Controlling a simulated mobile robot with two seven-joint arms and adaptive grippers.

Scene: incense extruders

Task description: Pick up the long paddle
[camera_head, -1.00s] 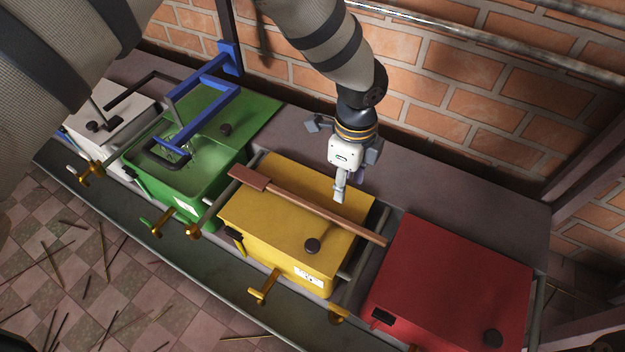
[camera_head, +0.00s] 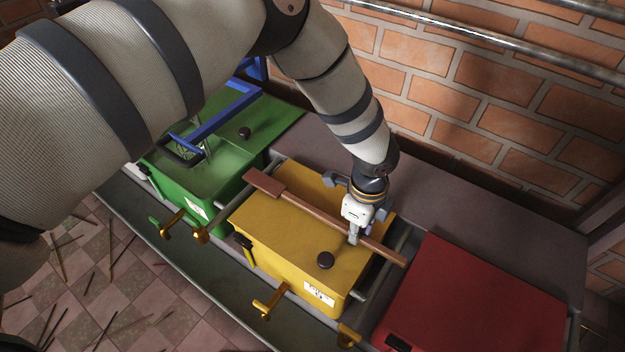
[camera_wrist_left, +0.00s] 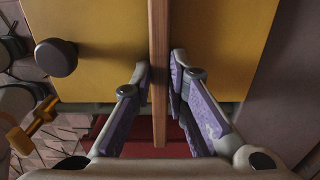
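The long paddle (camera_head: 319,209) is brown, with a flat broad end at the left and a long straight handle. It lies across the top of the yellow box (camera_head: 285,239), and its handle end reaches toward the red box. My left gripper (camera_head: 354,238) is at the handle, near its right part. In the left wrist view the fingers (camera_wrist_left: 160,70) stand on both sides of the handle (camera_wrist_left: 159,100), with narrow gaps, so the gripper looks open around it. My right gripper is not in view.
The red box (camera_head: 480,300) stands right of the yellow one, and the green box (camera_head: 215,175) with a blue lever frame (camera_head: 225,112) stands left. A dark knob (camera_head: 325,260) sits on the yellow lid. A brick wall (camera_head: 480,110) is behind.

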